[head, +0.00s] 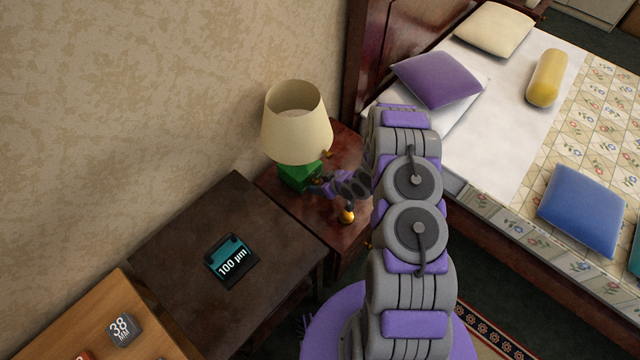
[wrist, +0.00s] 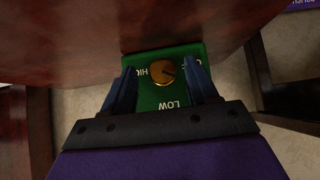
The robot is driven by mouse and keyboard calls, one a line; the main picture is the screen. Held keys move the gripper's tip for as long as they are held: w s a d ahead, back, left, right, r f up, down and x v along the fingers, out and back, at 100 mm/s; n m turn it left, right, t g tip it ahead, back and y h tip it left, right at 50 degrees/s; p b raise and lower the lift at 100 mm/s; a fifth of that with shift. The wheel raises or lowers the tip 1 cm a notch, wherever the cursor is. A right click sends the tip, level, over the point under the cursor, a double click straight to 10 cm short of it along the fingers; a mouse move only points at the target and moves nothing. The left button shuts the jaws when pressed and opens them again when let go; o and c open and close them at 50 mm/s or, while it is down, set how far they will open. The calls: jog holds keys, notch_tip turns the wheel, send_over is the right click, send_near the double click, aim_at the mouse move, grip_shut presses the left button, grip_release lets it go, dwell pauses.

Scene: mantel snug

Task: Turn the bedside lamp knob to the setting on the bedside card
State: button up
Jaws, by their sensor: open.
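The bedside lamp (head: 297,122) has a cream shade and a green base (head: 296,176) and stands on the dark red-brown nightstand (head: 318,212). In the wrist view a round brass knob (wrist: 162,72) sits on the green face, with HIGH at left, LOW below and a partly hidden label at right, all upside down. A dark mark on the knob points roughly right. My gripper (wrist: 160,67) is open, its dark fingers on either side of the knob; I cannot tell whether they touch it. My gripper reaches the lamp base in the head view (head: 322,187). I cannot identify the bedside card.
A dark table (head: 180,255) left of the nightstand holds a teal-and-black block (head: 231,262) reading "100 µm". A wooden surface (head: 150,318) at lower left holds a "38 MM" block (head: 122,329). The bed (head: 505,150) with pillows stands at right, close to my arm.

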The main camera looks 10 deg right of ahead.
jog(key=shift+w+d, duration=0.1)
jog(key=shift+d, duration=0.05)
jog(key=shift+a, duration=0.35)
jog(key=shift+c, duration=0.4)
jog(key=shift+a, duration=0.25)
jog(key=c, duration=0.3)
jog(key=shift+d, duration=0.25)
jog(key=c, duration=0.7)
